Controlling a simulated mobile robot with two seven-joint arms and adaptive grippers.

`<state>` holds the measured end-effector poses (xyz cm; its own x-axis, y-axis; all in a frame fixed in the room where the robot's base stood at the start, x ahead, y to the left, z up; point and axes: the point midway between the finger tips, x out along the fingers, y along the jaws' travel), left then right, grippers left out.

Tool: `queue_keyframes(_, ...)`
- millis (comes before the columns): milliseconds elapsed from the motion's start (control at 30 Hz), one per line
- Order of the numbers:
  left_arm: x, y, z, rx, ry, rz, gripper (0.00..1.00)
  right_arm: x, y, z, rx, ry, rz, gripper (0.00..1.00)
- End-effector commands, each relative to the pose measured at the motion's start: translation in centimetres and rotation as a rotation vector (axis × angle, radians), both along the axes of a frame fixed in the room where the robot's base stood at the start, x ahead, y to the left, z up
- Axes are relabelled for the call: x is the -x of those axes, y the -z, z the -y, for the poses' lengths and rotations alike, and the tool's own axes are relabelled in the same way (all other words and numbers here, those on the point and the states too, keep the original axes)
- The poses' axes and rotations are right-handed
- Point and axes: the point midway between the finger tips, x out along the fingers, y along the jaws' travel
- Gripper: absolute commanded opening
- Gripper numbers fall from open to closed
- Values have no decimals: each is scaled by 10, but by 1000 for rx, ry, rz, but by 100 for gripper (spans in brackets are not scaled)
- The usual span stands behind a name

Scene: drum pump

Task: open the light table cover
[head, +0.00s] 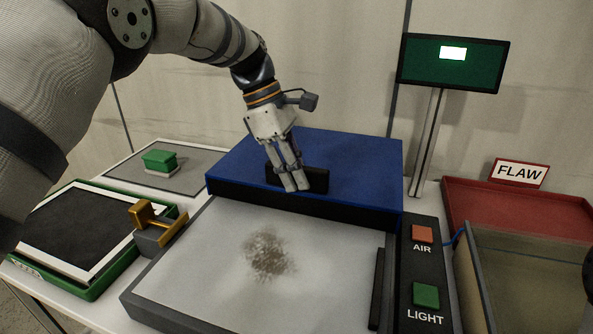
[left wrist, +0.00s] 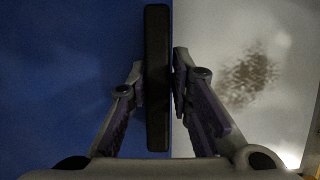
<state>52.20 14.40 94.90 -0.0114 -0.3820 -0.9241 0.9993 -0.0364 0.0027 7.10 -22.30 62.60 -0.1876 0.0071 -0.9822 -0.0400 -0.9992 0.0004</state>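The light table cover (head: 330,150) is a blue flat-topped lid at the back of the light table (head: 215,265), with a black handle (head: 318,180) at its front edge. The pale table surface in front of it is bare, apart from a brown speckled patch. My left gripper (head: 294,188) reaches down at the handle from above. In the left wrist view its two fingers (left wrist: 158,85) lie close along both sides of the handle (left wrist: 157,130) and look shut on it. My right gripper is not clearly in view.
A control panel with an orange AIR button (head: 422,234) and a green LIGHT button (head: 426,295) is at the right. A screen (head: 420,62) stands behind. A red FLAW tray (head: 535,205) and an open bin (head: 490,290) are far right. A green-framed tray (head: 95,275) is left.

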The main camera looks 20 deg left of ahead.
Motion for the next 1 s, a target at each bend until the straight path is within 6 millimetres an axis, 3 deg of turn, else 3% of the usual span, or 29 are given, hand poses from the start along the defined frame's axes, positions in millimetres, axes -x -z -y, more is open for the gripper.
queue_keyframes(67,0,-1,0,0,1,1,37,0,0,0,0,0,1,40)
queue_keyframes(400,0,-5,-2,1,-2,0,37,0,0,0,0,0,0,40)
queue_keyframes(800,-2,-95,-39,-1,-3,4,37,0,0,0,0,0,1,40)
queue_keyframes(1000,-1,-111,-46,0,-1,1,37,0,0,0,0,0,0,40)
